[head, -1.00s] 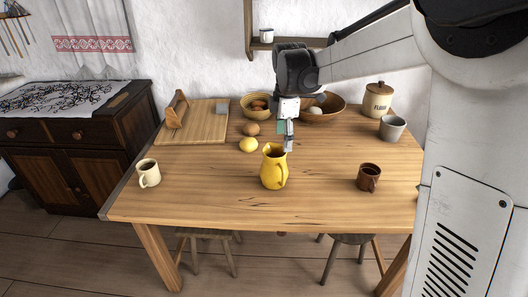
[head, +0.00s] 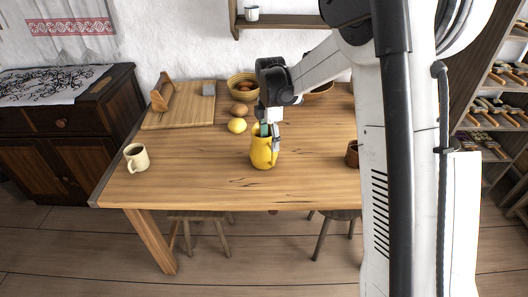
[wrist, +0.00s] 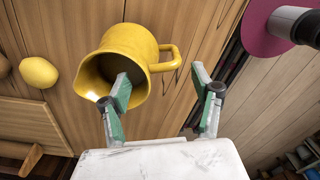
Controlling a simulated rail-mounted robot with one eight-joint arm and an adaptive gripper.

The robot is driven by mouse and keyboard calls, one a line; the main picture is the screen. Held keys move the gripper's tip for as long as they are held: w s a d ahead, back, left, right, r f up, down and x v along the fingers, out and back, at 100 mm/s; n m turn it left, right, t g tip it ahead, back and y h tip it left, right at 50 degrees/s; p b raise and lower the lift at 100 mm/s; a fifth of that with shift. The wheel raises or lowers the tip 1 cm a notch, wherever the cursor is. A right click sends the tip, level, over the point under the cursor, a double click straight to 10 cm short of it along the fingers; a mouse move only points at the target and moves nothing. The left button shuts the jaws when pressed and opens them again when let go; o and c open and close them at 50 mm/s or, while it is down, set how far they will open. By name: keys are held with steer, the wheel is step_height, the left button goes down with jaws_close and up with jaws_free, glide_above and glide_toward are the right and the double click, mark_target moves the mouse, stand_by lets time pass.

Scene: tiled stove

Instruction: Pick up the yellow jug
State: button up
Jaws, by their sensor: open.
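The yellow jug (head: 263,152) stands upright on the wooden table (head: 190,185), near its front middle. In the wrist view the jug (wrist: 140,40) shows its open mouth, with its handle pointing right. My gripper (head: 271,138) is at the jug's top right side in the head view. In the wrist view my gripper (wrist: 160,80) is open. One finger overlaps the jug's mouth and the other is right of the handle, so the handle lies between them in the picture. I cannot tell whether a finger touches the jug.
A lemon (head: 237,125) and a potato-like brown item (head: 239,110) lie behind left of the jug. A cream mug (head: 137,157) stands at the left, a brown mug (head: 352,155) at the right, partly hidden by my arm. A cutting board (head: 180,108) and basket (head: 243,86) are at the back.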

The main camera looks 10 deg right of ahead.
mark_target(265, 150)
steer(key=f, duration=0.4)
steer(key=shift+s+d, duration=0.25)
steer(key=shift+s, duration=0.1)
steer(key=shift+f, duration=0.6)
steer(key=shift+c, duration=0.4)
jaws_close()
